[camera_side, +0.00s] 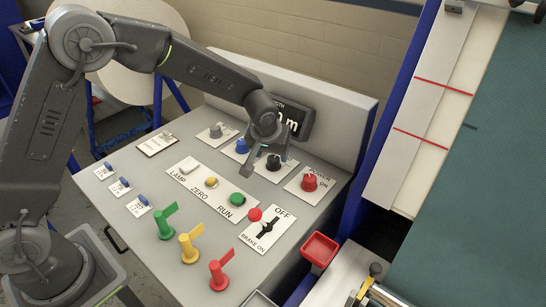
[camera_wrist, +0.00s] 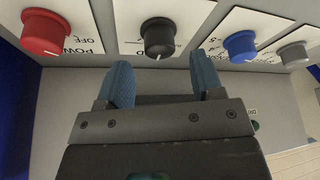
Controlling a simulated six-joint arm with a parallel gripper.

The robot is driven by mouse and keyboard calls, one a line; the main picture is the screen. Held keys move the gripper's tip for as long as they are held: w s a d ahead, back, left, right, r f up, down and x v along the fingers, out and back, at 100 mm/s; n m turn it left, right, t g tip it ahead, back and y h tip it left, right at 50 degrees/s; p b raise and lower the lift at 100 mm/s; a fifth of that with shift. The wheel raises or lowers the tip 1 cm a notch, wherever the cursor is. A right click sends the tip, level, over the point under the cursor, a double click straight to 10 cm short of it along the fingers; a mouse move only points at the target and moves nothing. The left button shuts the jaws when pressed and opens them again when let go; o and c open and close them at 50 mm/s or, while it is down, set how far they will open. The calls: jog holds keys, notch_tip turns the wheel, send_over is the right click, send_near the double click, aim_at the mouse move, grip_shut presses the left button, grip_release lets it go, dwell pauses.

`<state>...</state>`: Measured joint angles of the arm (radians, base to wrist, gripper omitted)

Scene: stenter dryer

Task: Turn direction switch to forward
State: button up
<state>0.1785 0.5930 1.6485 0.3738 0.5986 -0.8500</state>
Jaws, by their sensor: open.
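A black knob (camera_wrist: 158,37) with a pale pointer mark sits on a white plate in the wrist view, just beyond and between my fingertips. The lettering beside it is mostly hidden, so I cannot read its setting. In the side view the black knob (camera_side: 273,163) is on the sloped grey panel, in the upper row. My gripper (camera_wrist: 163,82) is open and empty, its two blue-padded fingers spread on either side of the knob's line, and no contact shows. In the side view my gripper (camera_side: 259,155) hangs low over the panel close to the black knob.
A red power knob (camera_side: 309,182) and a blue knob (camera_side: 241,146) flank the black one, with a grey knob (camera_side: 217,131) further left. A button strip (camera_side: 222,200), coloured flag levers (camera_side: 190,243) and a brake switch (camera_side: 266,229) lie in front. A display (camera_side: 293,120) stands behind.

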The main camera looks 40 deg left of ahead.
aim_at(273, 158)
jog(key=shift+x, duration=1.7)
jog(key=c, duration=0.9)
jog(key=shift+m, duration=0.3)
jog(key=m+h, duration=0.1)
jog(key=m, duration=0.3)
jog(key=shift+a+h, duration=0.1)
jog(key=shift+h, duration=0.2)
jog(key=shift+m+h, duration=0.8)
jog(key=shift+m, duration=1.4)
